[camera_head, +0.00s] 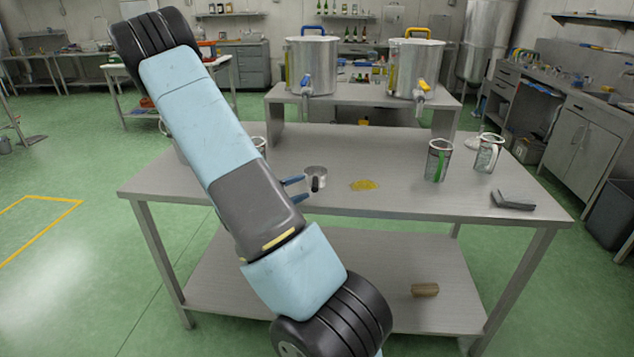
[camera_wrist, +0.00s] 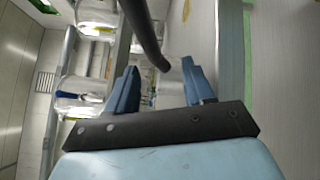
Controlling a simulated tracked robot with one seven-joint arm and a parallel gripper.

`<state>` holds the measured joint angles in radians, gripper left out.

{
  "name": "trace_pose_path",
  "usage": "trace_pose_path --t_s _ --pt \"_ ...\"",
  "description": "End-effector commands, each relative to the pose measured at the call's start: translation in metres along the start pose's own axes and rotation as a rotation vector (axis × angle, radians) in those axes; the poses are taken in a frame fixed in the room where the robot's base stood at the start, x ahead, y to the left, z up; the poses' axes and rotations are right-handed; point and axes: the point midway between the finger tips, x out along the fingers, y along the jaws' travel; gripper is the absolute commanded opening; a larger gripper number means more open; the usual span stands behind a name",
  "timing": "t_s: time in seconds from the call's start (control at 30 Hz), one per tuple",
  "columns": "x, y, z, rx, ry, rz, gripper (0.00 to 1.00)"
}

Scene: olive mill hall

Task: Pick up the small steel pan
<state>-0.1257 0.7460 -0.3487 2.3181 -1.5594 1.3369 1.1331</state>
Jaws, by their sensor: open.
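The small steel pan (camera_head: 317,171) is near the middle of the table, with its dark handle towards the head camera. My gripper (camera_head: 296,190) is just left of it, its two blue fingers open and pointing right at the pan. A pale part of the pan (camera_wrist: 174,76) shows beyond the gap, partly hidden. I cannot tell whether either finger touches it.
Two large tapped vessels (camera_head: 311,65) (camera_head: 414,69) stand on a raised shelf behind.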

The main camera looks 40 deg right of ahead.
Motion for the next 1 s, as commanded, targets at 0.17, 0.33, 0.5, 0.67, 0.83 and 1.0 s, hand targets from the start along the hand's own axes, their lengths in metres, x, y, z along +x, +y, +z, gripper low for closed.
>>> trace_pose_path --t_s 0.17,0.33,0.5,0.67,0.83,1.0 --pt "0.011 0.0 0.0 0.0 -0.001 0.0 0.52" --pt "0.026 0.003 0.004 0.001 -0.003 -0.001 0.52" --pt "0.049 0.006 0.006 0.0 -0.003 -0.001 0.52" --pt "0.062 0.006 0.006 0.0 -0.002 -0.001 0.52" --pt "0.063 0.006 0.005 -0.001 -0.001 0.0 0.52" --pt "0.063 0.006 0.005 -0.001 -0.001 -0.001 0.45"
